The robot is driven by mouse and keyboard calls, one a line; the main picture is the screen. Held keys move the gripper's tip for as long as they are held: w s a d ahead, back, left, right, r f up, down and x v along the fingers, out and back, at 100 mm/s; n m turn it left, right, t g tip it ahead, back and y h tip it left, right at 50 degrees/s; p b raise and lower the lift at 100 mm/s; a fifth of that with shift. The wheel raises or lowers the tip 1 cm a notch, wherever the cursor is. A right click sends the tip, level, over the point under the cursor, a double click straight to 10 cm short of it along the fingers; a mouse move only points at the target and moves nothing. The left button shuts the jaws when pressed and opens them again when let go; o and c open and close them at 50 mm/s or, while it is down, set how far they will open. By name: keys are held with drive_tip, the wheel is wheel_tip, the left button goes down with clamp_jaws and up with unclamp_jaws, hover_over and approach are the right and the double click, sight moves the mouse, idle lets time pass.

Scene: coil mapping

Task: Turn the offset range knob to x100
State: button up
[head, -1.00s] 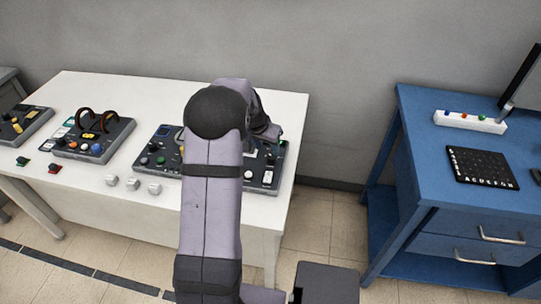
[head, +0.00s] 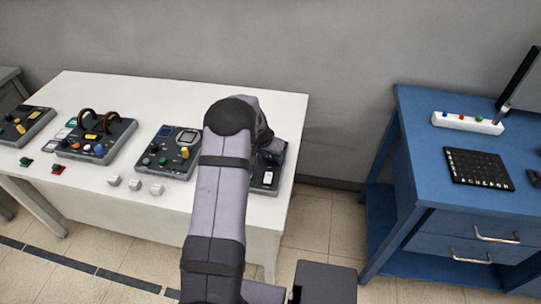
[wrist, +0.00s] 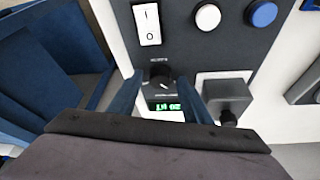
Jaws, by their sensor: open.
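In the wrist view a small black knob (wrist: 160,77) with a light pointer mark sits on a dark panel (wrist: 205,50). Its label is too small to read, so I cannot tell whether it is the offset range knob. A green lit display (wrist: 163,106) is just below it. My gripper (wrist: 162,88) is open, one dark blue finger on each side of the knob, with gaps visible. Depth is hard to judge. In the head view my arm covers the gripper and the knob, and the panel (head: 272,163) shows only partly.
Beside the knob in the wrist view are a white rocker switch (wrist: 147,24), a white button (wrist: 207,17), a blue button (wrist: 262,14) and a grey box (wrist: 228,96). More control boxes (head: 167,152) stand left on the white table (head: 230,90). A blue desk (head: 420,150) stands right.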

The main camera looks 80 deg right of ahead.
drive_tip(key=shift+c, duration=0.2)
drive_tip(key=c, duration=1)
